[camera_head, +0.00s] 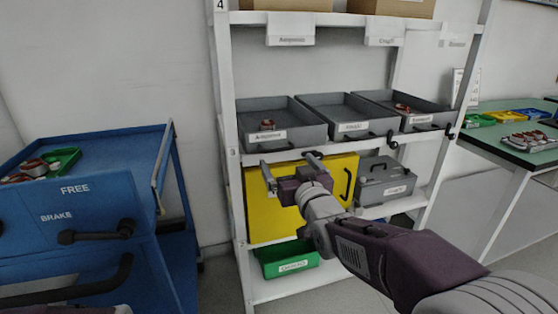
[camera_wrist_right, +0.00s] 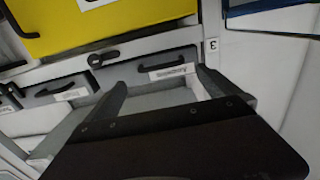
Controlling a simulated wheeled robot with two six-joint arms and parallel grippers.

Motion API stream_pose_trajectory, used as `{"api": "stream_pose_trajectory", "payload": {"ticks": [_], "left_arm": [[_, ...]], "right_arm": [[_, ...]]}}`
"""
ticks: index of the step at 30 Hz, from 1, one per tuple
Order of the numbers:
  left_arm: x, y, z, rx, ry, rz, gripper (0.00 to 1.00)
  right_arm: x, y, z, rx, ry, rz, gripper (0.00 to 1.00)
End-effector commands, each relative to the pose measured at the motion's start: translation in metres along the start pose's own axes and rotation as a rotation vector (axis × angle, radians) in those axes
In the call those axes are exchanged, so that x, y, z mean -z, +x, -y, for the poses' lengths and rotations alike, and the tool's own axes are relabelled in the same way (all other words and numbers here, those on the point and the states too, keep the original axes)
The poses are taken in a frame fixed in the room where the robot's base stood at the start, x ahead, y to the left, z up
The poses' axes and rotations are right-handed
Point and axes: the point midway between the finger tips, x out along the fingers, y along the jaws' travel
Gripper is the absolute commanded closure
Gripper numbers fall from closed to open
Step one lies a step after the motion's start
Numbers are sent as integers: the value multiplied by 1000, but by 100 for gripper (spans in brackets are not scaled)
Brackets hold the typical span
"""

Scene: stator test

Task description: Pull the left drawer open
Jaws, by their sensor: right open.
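The left drawer (camera_head: 285,133) is a grey, open-topped bin with a white label, at the left of a row on the white shelf rack. It looks pushed in, level with the others. Its front and label also show in the right wrist view (camera_wrist_right: 150,75), with a black handle (camera_wrist_right: 100,59) beside the label. My right gripper (camera_head: 289,163) is open and empty, just below the drawer front and before the yellow box. In the right wrist view its fingers (camera_wrist_right: 163,80) point toward the drawer front. Contact with the handle cannot be made out.
Two more grey drawers (camera_head: 347,115) (camera_head: 415,108) stand to the right. Below are a yellow box (camera_head: 262,215), a grey case (camera_head: 386,184) and a green bin (camera_head: 285,262). A blue cart (camera_head: 90,205) stands left and a green-topped table (camera_head: 500,150) right.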

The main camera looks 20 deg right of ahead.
Motion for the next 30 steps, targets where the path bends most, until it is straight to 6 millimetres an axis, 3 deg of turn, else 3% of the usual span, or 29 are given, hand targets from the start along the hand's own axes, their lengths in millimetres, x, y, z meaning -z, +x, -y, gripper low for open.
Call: {"api": "stream_pose_trajectory", "payload": {"ticks": [12, 23, 26, 30], "left_arm": [[-2, 15, 0, 0, 0, 0, 64], [-2, 16, 0, 0, 0, 1, 64], [-2, 16, 0, 0, 0, 0, 64], [-2, 16, 0, 0, 0, 0, 64]], "right_arm": [[-2, 76, 0, 1, 0, 1, 0], [0, 88, 0, 0, 0, 2, 0], [0, 87, 0, 0, 0, 2, 22], [0, 87, 0, 0, 1, 2, 61]]}}
